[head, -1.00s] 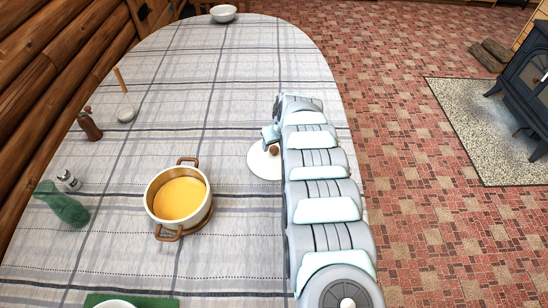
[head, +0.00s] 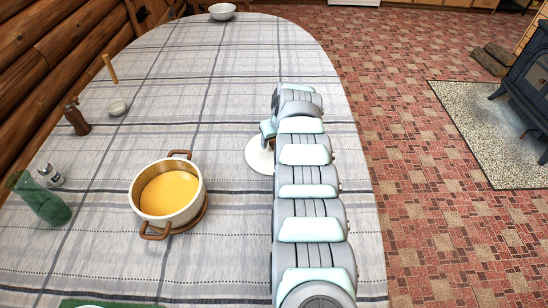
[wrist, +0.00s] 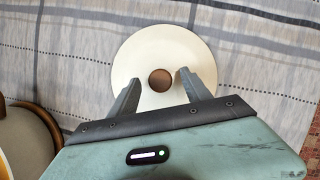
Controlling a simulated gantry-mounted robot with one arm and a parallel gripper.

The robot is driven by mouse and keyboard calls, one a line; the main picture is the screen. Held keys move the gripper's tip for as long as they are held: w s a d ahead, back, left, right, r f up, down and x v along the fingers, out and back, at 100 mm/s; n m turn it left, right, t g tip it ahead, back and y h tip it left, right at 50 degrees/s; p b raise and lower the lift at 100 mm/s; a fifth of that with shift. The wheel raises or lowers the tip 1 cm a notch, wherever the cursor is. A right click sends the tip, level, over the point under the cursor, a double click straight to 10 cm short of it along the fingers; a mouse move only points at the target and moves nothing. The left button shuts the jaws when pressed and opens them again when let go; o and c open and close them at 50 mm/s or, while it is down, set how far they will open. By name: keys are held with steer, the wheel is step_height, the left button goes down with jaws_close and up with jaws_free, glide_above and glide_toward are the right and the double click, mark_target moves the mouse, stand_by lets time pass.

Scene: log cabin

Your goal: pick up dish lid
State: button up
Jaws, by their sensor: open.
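The dish lid (head: 257,157) is a round white disc lying on the table, partly hidden by my arm in the head view. In the wrist view the lid (wrist: 160,45) shows nearly whole, with a round brown knob (wrist: 160,80) at its middle. My gripper (wrist: 157,76) is open, its two grey fingers over the lid with the knob between their tips. The fingers look apart from the knob on both sides. In the head view my gripper (head: 268,138) is mostly hidden by my arm and sits right over the lid.
A white pot (head: 168,190) with brown handles and yellow soup stands left of the lid. The far table is mostly clear, with a white bowl (head: 222,12).

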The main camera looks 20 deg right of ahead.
steer(key=shift+c, duration=0.3)
jaws_close()
stand_by(0.5)
stand_by(0.8)
